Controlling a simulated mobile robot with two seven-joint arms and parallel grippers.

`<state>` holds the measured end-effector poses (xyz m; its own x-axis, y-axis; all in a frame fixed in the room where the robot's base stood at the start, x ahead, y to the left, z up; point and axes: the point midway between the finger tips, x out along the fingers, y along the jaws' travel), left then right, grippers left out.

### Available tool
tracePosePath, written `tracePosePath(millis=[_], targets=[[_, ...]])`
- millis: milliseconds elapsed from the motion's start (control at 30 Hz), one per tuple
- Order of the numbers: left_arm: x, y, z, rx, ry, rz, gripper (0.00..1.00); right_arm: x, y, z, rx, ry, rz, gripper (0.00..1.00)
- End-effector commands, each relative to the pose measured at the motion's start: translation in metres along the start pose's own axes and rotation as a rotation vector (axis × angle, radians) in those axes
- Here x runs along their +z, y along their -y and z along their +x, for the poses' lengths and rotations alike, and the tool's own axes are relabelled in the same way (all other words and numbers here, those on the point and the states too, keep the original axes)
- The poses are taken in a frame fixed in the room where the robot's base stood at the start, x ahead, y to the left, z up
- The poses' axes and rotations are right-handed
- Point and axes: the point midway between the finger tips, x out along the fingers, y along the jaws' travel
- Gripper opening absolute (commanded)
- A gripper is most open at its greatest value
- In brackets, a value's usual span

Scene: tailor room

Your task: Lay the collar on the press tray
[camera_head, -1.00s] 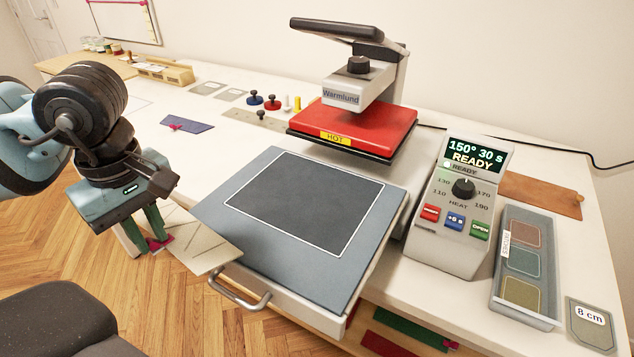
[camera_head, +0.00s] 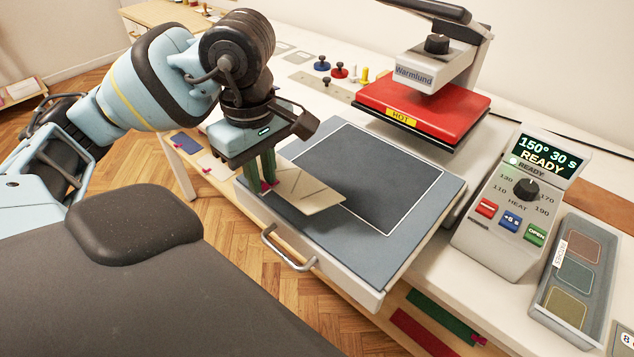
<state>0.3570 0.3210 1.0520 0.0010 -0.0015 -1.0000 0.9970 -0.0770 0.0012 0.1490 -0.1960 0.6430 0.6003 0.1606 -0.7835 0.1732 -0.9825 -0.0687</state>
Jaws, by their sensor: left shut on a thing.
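The collar (camera_head: 312,192) is a flat cream piece with thin dark lines and a pink tab at its left end. My left gripper (camera_head: 262,184) is shut on that tab end, its green fingers pointing down. The collar reaches over the left part of the press tray (camera_head: 420,220), a blue-grey slab with a dark, white-outlined square. I cannot tell whether the collar touches the tray. My right gripper is out of view.
The red hot press head (camera_head: 423,107) is raised behind the tray. A control box (camera_head: 505,215) reading READY and a swatch tray (camera_head: 570,285) stand at the right. The tray's handle (camera_head: 285,250) sticks out in front. A blue piece (camera_head: 185,143) lies at the left.

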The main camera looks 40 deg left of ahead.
Motion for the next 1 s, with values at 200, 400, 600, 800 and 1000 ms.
tracePosePath(millis=[200, 400, 600, 800, 1000], targets=[[0.03, -0.031, 0.001, 0.003, 0.001, 0.004, 0.0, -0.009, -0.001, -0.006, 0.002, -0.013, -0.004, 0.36], [0.05, -0.053, 0.005, 0.002, 0.0, 0.002, 0.0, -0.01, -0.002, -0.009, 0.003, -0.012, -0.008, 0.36], [0.054, -0.059, 0.007, 0.0, -0.001, 0.001, 0.0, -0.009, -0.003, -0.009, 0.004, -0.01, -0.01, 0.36], [0.06, -0.064, 0.008, 0.0, 0.0, 0.003, 0.0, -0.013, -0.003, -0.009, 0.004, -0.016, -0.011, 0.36], [0.06, -0.064, 0.035, -0.004, -0.002, 0.001, 0.0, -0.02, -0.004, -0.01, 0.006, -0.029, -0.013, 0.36]])
